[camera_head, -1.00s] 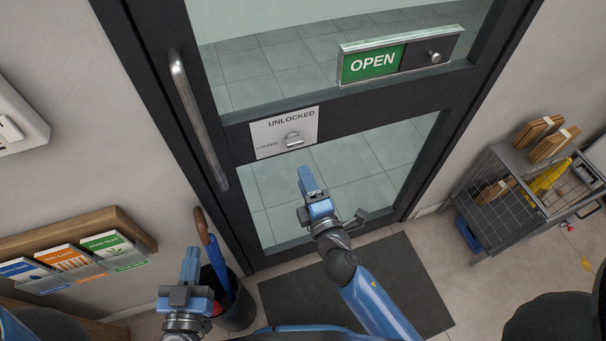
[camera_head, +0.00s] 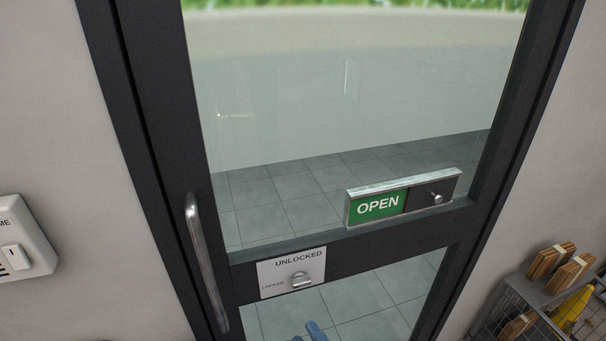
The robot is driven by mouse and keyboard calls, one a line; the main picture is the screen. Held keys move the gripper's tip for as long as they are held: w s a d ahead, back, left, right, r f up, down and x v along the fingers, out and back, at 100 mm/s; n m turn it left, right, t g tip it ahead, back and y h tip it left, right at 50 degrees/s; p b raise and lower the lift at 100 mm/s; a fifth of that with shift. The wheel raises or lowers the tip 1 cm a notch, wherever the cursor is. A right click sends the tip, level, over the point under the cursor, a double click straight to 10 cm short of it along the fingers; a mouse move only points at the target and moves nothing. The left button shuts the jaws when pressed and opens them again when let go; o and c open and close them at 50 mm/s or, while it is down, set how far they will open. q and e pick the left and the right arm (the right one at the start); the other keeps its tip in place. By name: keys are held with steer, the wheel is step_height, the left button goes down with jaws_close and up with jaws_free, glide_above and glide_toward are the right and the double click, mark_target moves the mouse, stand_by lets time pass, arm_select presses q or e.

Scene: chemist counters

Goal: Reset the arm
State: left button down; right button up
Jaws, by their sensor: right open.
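Only the blue fingertips of my right gripper (camera_head: 309,334) show, at the bottom edge in front of the door's lower glass. They are a little apart, with nothing seen between them. The rest of my right arm is below the picture. My left gripper is not in view.
A dark-framed glass door (camera_head: 145,120) fills the middle, with a metal handle (camera_head: 205,262). It bears a green OPEN slider sign (camera_head: 378,207) and a lock plate (camera_head: 274,280) reading UNLOCKED. A wall switch box (camera_head: 32,240) is at left. A wire cart (camera_head: 497,309) with wooden pieces is at lower right.

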steer(key=s+d+f+m+h, duration=0.1)
steer(key=s+d+m+h, duration=0.3)
steer(key=s+d+m, duration=0.3)
steer(key=s+d+f+m+t+h, duration=0.1)
steer(key=s+d+m+h, duration=0.4)
steer(key=d+m, duration=0.4)
steer(key=s+d, duration=0.1)
steer(key=d, duration=0.3)
steer(key=shift+s+d+f, duration=0.15)
steer(key=shift+s+d, duration=0.05)
steer(key=shift+s, duration=0.15)
